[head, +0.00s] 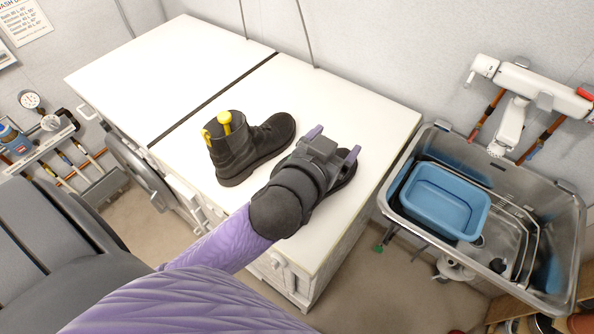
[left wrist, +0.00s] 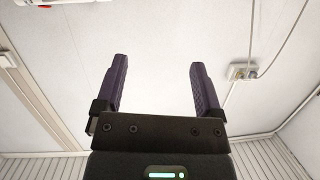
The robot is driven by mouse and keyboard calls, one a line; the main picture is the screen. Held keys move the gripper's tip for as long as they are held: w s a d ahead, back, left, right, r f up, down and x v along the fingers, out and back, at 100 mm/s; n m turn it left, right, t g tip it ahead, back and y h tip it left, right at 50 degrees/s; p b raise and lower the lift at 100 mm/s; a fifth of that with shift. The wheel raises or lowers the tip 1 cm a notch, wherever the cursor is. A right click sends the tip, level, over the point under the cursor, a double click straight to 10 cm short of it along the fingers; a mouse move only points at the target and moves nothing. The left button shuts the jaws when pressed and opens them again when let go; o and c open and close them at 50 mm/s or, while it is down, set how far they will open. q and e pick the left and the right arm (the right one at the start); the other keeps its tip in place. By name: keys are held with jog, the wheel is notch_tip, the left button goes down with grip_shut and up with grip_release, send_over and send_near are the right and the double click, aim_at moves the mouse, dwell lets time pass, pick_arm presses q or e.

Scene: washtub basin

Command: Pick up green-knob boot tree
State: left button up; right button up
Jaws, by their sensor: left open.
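A black boot (head: 247,148) stands on the white cabinet top, with a yellow-knob boot tree (head: 225,122) in its opening. A second dark shoe or boot (head: 346,178) shows only in part behind my left gripper (head: 334,143). That gripper is open, above the worktop to the right of the first boot. In the left wrist view its two purple fingers (left wrist: 158,66) are apart with nothing between them. I cannot make out a green-knob boot tree for certain; a small green piece (head: 378,248) shows low beside the sink, too small to identify. My right gripper is out of view.
The white worktop (head: 150,75) is bare at the back left. A metal sink (head: 567,240) holding a blue basin (head: 446,200) stands at the right, with a white tap unit (head: 530,85) above. The left wrist view faces a pale wall with a socket (left wrist: 242,71).

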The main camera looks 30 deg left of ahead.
pick_arm(q)
jog(key=w+d+r+m+t+h, duration=0.3)
jog(key=d+r+m+t+h, duration=0.15)
jog(key=r, duration=0.25)
jog(key=s+d+r+m+g+h, duration=0.3)
jog(key=d+m+g+h, duration=0.6)
jog(key=m+g+h, duration=0.5)
jog(key=a+f+m+g+y, duration=0.2)
jog(key=a+f+g+y, duration=0.3)
jog(key=a+f+y, duration=0.45)
jog(key=a+n+y, duration=0.1)
jog(key=a+y, duration=0.1)
jog(key=a, duration=0.2)
jog(key=a+n+y, duration=0.2)
jog(key=a+y, duration=0.1)
jog(key=a+n+y, duration=0.1)
jog(key=a+y, duration=0.1)
jog(key=a, duration=0.2)
jog(key=shift+a+f+n+g+y, duration=0.3)
jog(key=shift+a+n+g, duration=0.05)
jog(key=f, duration=0.9)
jog(key=shift+s+d+f, duration=0.1)
jog(key=shift+d+f, duration=0.1)
jog(key=shift+d, duration=0.1)
grip_shut()
